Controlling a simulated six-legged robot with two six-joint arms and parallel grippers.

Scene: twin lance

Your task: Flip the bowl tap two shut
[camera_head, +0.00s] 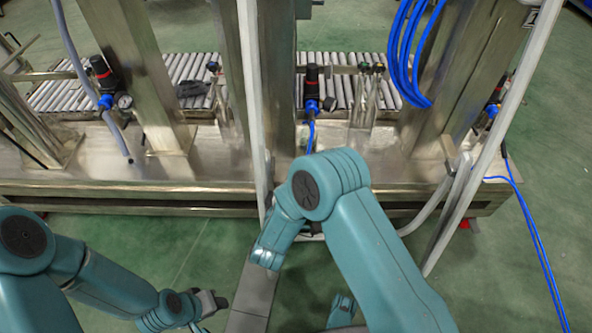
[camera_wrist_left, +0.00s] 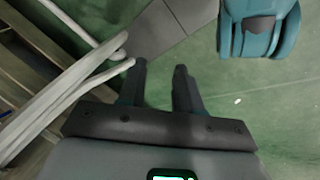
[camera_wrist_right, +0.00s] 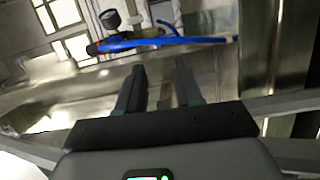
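No part can be clearly picked out as bowl tap two. In the head view, a black and blue regulator unit with a red ring (camera_head: 312,84) stands at the middle of the steel frame. Similar units stand at the left (camera_head: 103,78) and right (camera_head: 492,98). In the right wrist view, a blue fitting (camera_wrist_right: 120,44) with a round gauge (camera_wrist_right: 110,20) lies beyond my right gripper (camera_wrist_right: 159,65). That gripper is open and empty, apart from the fitting; my arm hides it in the head view. My left gripper (camera_wrist_left: 160,68) is open and empty, low above the floor.
A steel bench (camera_head: 200,172) with uprights and a roller conveyor (camera_head: 190,68) fills the back. Pale slanted rails (camera_head: 480,170) stand in front of it. Blue hoses (camera_head: 405,50) hang at the upper right.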

